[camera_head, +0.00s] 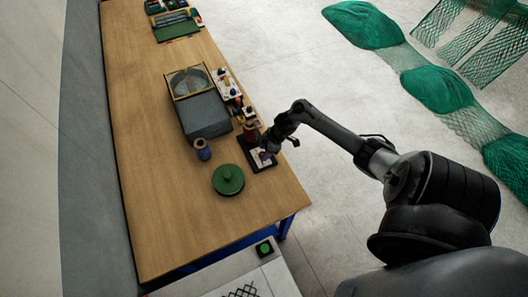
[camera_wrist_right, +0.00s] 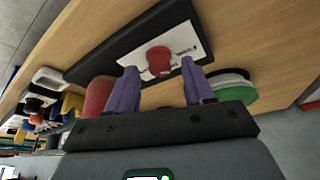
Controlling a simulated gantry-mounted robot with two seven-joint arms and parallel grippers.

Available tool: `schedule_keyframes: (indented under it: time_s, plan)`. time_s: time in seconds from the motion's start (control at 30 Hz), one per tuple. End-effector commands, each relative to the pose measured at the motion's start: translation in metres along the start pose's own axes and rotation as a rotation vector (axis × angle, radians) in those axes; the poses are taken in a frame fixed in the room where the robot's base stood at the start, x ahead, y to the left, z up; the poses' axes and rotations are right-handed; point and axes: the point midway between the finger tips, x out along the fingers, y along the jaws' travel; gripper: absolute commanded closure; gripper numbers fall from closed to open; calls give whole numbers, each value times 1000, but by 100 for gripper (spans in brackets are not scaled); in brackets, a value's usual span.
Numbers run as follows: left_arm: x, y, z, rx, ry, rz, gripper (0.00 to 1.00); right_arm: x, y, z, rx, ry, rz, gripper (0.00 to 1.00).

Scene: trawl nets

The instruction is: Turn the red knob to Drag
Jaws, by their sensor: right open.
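The red knob (camera_wrist_right: 160,58) stands on a white label plate (camera_wrist_right: 186,43) on a black box (camera_wrist_right: 88,66) in the right wrist view. Small print and marks on the plate are too small to read. My right gripper (camera_wrist_right: 158,65) is open, its two purple fingers on either side of the knob in the picture. I cannot tell whether they touch it. My left gripper is not in view.
A green round object (camera_head: 228,180) and a blue spool (camera_head: 203,150) lie on the wooden table (camera_head: 160,210) left of the box. A reddish cylinder (camera_head: 250,132) stands close behind it. A grey bin (camera_head: 206,115) is farther back. The table's front left is clear.

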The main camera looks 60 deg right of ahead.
Motion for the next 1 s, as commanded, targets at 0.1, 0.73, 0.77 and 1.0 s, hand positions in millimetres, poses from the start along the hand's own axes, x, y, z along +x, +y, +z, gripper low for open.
schedule_keyframes:
  time_s: [0.1,0.73,0.77,1.0]
  plan:
    - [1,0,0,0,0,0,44,6,0,0,-1,0,-1,48]
    - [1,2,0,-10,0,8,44,7,0,0,-2,-1,0,95]
    - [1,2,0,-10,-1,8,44,7,0,0,-1,-1,0,100]
    - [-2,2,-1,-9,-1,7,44,6,0,0,12,-1,5,100]
